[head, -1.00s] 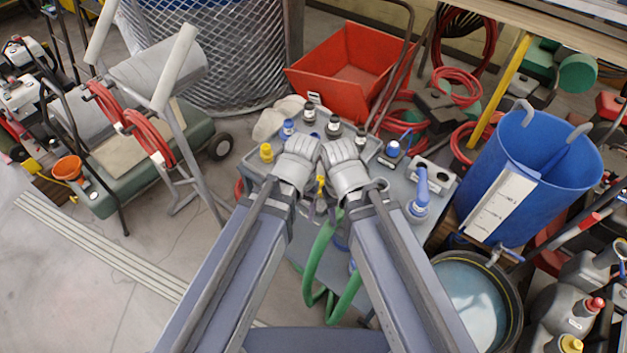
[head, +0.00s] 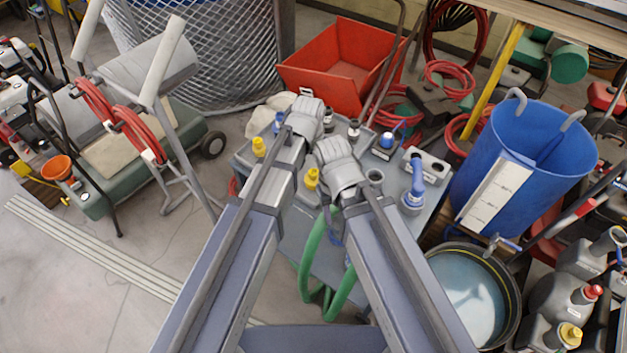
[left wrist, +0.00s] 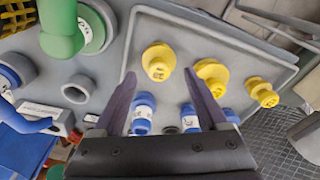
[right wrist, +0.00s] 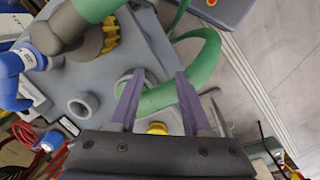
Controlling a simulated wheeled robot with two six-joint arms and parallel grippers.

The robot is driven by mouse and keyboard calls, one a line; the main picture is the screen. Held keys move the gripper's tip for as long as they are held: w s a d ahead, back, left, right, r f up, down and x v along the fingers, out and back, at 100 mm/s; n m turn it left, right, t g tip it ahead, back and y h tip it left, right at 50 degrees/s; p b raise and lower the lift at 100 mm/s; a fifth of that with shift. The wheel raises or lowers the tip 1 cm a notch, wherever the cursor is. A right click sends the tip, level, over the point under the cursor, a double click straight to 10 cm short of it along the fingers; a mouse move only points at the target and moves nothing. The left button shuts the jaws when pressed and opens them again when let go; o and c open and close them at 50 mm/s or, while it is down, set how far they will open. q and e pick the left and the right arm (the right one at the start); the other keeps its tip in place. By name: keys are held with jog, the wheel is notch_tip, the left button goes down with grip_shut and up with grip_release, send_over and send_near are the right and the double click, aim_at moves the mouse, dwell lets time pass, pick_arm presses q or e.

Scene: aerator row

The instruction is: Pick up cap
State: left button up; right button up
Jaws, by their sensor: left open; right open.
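Several yellow and blue caps stand on a grey tray (left wrist: 232,42). In the left wrist view, three yellow caps show: one at left (left wrist: 158,62), one in the middle (left wrist: 212,76) and one at right (left wrist: 262,92). A blue cap (left wrist: 143,112) is nearer the gripper base. My left gripper (left wrist: 160,75) is open above the tray, and the left yellow cap appears between its fingers, not gripped. In the head view, yellow caps show left of the left gripper (head: 259,147) and between my wrists (head: 311,179). My right gripper (right wrist: 158,73) is open and empty, near a green hose.
The green hose (head: 312,262) loops off the cart's front. A blue-handled fitting (head: 415,185) and a grey ring socket (head: 375,176) stand right of my right wrist. A blue bucket (head: 530,150) stands at right, a red bin (head: 340,65) behind.

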aim_at(313, 172)
pick_arm(q)
jog(key=shift+w+d+f+b, duration=0.1)
jog(key=shift+w+f+b, duration=0.05)
jog(key=shift+f+b, duration=1)
jog(key=shift+w+d+f+b, duration=0.1)
jog(key=shift+w+f+b, duration=0.1)
jog(key=shift+f+b, duration=0.95)
jog(key=shift+w+d+f+b, duration=0.1)
jog(key=shift+w+f+b, duration=0.05)
jog(key=shift+f+b, duration=1)
jog(key=shift+p, duration=0.3)
jog(key=c, duration=1)
